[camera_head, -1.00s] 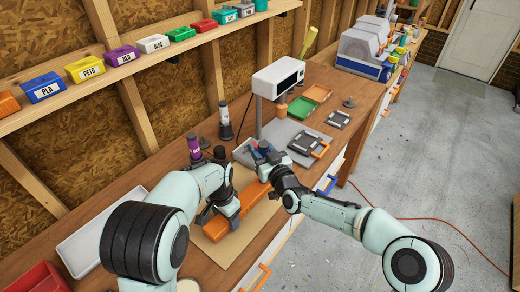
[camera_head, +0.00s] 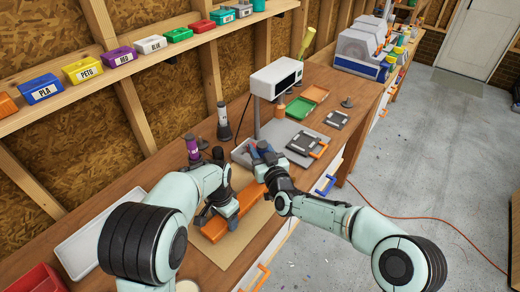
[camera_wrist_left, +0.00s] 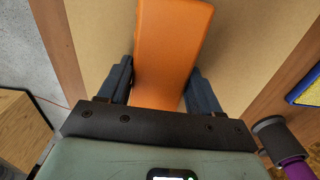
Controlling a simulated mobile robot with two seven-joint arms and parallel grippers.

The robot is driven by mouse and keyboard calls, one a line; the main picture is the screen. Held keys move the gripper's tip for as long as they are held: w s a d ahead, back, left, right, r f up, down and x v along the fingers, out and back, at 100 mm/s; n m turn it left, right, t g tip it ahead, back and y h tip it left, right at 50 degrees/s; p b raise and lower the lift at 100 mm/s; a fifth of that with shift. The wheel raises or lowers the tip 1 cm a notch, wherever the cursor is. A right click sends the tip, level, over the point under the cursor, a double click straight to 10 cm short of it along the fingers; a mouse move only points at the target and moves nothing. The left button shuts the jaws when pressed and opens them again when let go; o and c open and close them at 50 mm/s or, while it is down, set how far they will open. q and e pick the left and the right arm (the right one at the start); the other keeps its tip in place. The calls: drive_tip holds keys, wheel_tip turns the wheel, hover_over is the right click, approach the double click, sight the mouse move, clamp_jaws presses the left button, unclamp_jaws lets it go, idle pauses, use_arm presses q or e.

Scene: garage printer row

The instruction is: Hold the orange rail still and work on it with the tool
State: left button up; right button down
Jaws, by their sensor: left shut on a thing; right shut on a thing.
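The orange rail (camera_head: 245,200) lies on the tan mat (camera_head: 240,250) on the wooden bench. My left gripper (camera_head: 222,217) is shut on the rail near its lower end. In the left wrist view the orange rail (camera_wrist_left: 168,50) runs between the two dark fingers of my left gripper (camera_wrist_left: 160,88). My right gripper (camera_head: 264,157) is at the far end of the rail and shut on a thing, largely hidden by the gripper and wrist. A blue part and a red part show beside it; I cannot tell which belongs to the tool.
A grey machine with a white head (camera_head: 277,78) stands behind the right gripper. A purple-banded bottle (camera_head: 192,148) stands left of the rail. A white tray (camera_head: 85,240) lies at the left.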

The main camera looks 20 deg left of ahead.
drive_tip(key=shift+a, duration=0.1)
drive_tip(key=shift+r, duration=2.5)
use_arm(q)
drive_tip(key=o, duration=1.6)
wheel_tip(320, 180, up, 12)
